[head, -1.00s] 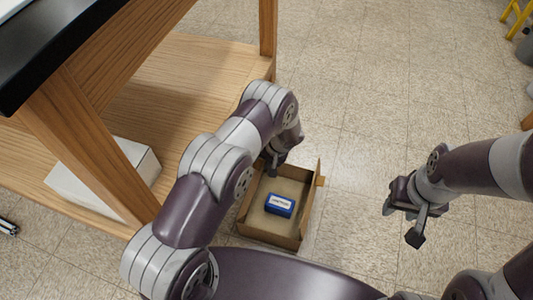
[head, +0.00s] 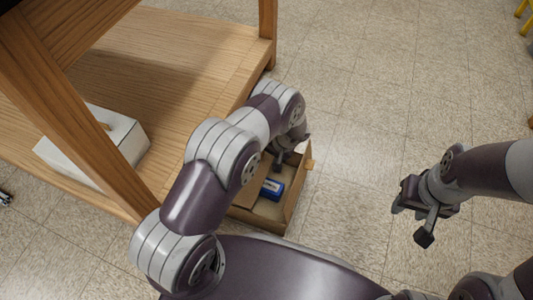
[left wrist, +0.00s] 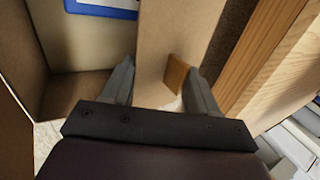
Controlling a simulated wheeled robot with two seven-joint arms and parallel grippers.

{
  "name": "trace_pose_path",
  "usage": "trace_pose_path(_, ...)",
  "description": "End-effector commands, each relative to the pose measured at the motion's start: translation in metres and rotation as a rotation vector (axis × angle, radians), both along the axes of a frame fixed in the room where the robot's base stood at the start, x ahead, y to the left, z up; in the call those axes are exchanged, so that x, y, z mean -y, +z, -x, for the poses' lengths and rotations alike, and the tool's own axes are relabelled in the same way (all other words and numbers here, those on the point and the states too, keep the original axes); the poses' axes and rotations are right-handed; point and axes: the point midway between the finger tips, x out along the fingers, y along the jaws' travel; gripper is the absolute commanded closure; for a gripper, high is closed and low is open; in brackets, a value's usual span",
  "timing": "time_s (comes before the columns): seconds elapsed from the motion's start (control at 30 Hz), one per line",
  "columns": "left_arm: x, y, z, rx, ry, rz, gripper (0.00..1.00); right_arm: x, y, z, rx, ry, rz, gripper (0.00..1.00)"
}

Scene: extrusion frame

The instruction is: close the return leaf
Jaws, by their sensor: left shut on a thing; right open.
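An open cardboard box (head: 268,226) stands on the floor with a blue pack (head: 272,188) inside. A cardboard leaf (head: 246,193) at its left side leans inward over part of the opening and covers some of the pack. My left gripper (head: 280,152) is at the box's far end. In the left wrist view its fingers (left wrist: 159,68) are on either side of the leaf (left wrist: 178,30), shut on it, with a small orange-brown tab (left wrist: 176,73) by the right finger. My right gripper (head: 424,208) is open and empty, in the air to the right.
A wooden table frame with a low shelf (head: 180,60) stands left of the box, with a white box (head: 95,145) on it. Another tab (head: 310,164) sticks out from the box's right wall. The tiled floor (head: 350,120) to the right is clear.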

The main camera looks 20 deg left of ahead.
Motion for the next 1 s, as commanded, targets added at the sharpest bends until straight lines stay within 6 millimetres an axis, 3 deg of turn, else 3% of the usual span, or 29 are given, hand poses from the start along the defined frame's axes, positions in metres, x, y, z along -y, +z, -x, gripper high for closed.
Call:
trace_pose_path(0.2, 0.0016, -0.0114, 0.0018, 0.001, 0.002, -0.084, 0.96, 0.0, -0.0117, 0.0, 0.0, 0.0, 0.0, 0.57)
trace_pose_path(0.83, -0.0002, -0.0108, 0.0006, 0.003, 0.004, -0.13, 0.96, 0.0, -0.0139, -0.0001, 0.0, 0.0, 0.0, 0.57)
trace_pose_path(0.87, -0.0002, -0.0107, 0.0006, 0.003, 0.004, -0.13, 0.43, 0.0, -0.0139, -0.0001, 0.0, 0.0, 0.0, 0.57)
trace_pose_path(1.0, -0.0002, -0.0105, 0.0003, 0.004, 0.004, -0.13, 0.43, 0.0, -0.0138, 0.0, 0.0, 0.0, 0.0, 0.57)
